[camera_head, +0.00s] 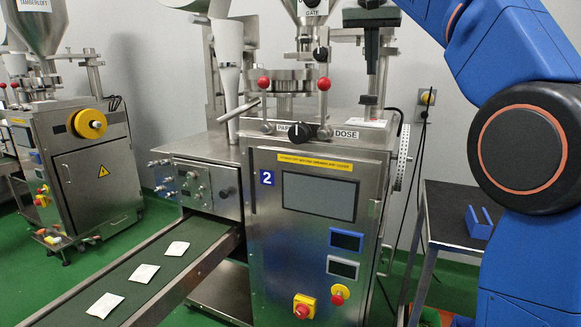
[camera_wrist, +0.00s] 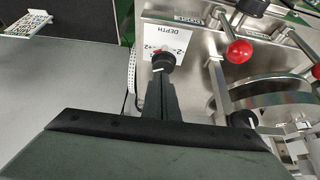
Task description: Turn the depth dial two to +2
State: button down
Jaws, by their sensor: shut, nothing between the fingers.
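The depth dial two, a small black knob (camera_wrist: 163,60), stands on a white card marked DEPTH (camera_wrist: 178,40) with -2 and +2 on it, upside down in the wrist view. The white card (camera_head: 364,123) also shows on the top right of the machine labelled 2 (camera_head: 267,178). My gripper (camera_wrist: 162,78) is shut and empty, its fingertips right at the dial. In the head view my gripper (camera_head: 371,92) points down above the card. A white mark shows on the dial, but its exact setting is unclear.
Red ball levers (camera_head: 324,84) and a black DOSE knob (camera_head: 325,132) stand left of the card. Packets (camera_head: 142,273) lie on the conveyor (camera_head: 185,278). A dark side table (camera_head: 445,215) holds a blue holder (camera_head: 479,222) at right. Another packer (camera_head: 75,140) stands far left.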

jog(key=shift+f, duration=3.45)
jog(key=shift+w, duration=0.2)
jog(key=shift+w+a, duration=0.15)
jog(key=shift+a, duration=0.15)
jog(key=shift+s+a, duration=0.15)
jog(key=shift+s, duration=0.25)
notch_tip(320, 180, up, 6)
